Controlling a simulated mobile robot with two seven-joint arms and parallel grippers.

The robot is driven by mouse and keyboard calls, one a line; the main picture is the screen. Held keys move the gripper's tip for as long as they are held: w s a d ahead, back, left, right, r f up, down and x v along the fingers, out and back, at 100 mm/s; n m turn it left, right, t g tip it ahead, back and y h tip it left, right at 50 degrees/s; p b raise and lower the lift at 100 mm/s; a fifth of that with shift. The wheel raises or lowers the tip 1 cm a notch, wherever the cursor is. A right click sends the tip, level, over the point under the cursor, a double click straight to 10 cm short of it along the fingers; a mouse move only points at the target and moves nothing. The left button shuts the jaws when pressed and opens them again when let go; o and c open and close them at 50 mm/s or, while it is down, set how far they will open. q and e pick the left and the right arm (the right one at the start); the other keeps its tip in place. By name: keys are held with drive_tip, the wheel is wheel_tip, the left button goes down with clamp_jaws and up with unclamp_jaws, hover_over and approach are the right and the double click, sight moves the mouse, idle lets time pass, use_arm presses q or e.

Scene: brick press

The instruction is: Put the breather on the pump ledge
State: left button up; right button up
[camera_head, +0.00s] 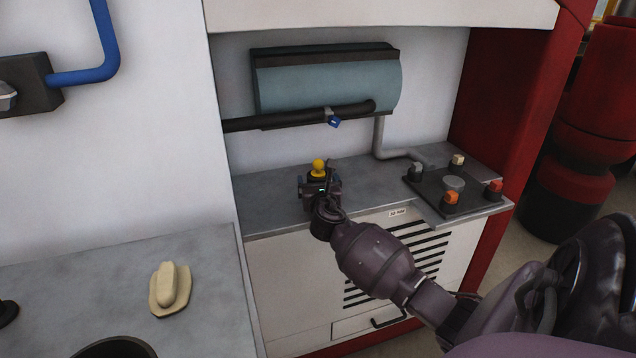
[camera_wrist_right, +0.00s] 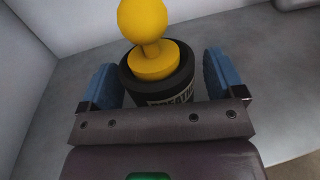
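The breather (camera_wrist_right: 160,80) is a black cylinder with a yellow ball knob on top and a printed label, partly hidden by the gripper. In the head view its yellow knob (camera_head: 318,167) shows above my right gripper (camera_head: 320,188). The breather looks upright on the grey ledge (camera_head: 265,205) below the blue-grey cylinder. My right gripper's blue finger pads (camera_wrist_right: 162,82) stand on either side of the breather, with a narrow gap visible at the right pad. The breather's base is hidden. My left gripper is not in view.
A dark plate (camera_head: 452,205) with several coloured knobs is at the ledge's right end. A black pipe (camera_head: 290,118) with a blue tag runs above the ledge. A cream-coloured object (camera_head: 168,288) lies on the left counter (camera_head: 90,285). The ledge left of the gripper is clear.

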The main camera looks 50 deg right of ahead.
drive_tip(key=shift+r, duration=0.1)
drive_tip(key=shift+s+a+r, duration=0.1)
drive_tip(key=s+a+f+m+g+y+p, duration=0.1)
drive_tip(key=s+a+f+m+y, duration=0.3)
drive_tip(key=s+a+m, duration=0.5)
drive_tip(key=s+a+f+m+g+y+p, duration=0.1)
drive_tip(key=s+a+f+m+y, duration=0.3)
drive_tip(key=s, duration=1.3)
drive_tip(key=s+a+f+m+g+y, duration=0.1)
drive_tip(key=s+a+f+m+y, duration=0.2)
drive_tip(key=s+a+f+m, duration=0.5)
drive_tip(key=s+a+m, duration=0.5)
drive_tip(key=a, duration=0.3)
drive_tip(key=shift+m+g+y+p, duration=0.3)
drive_tip(key=shift+g+y+p, duration=0.1)
drive_tip(key=shift+s+f, duration=0.1)
drive_tip(key=shift+f, duration=0.05)
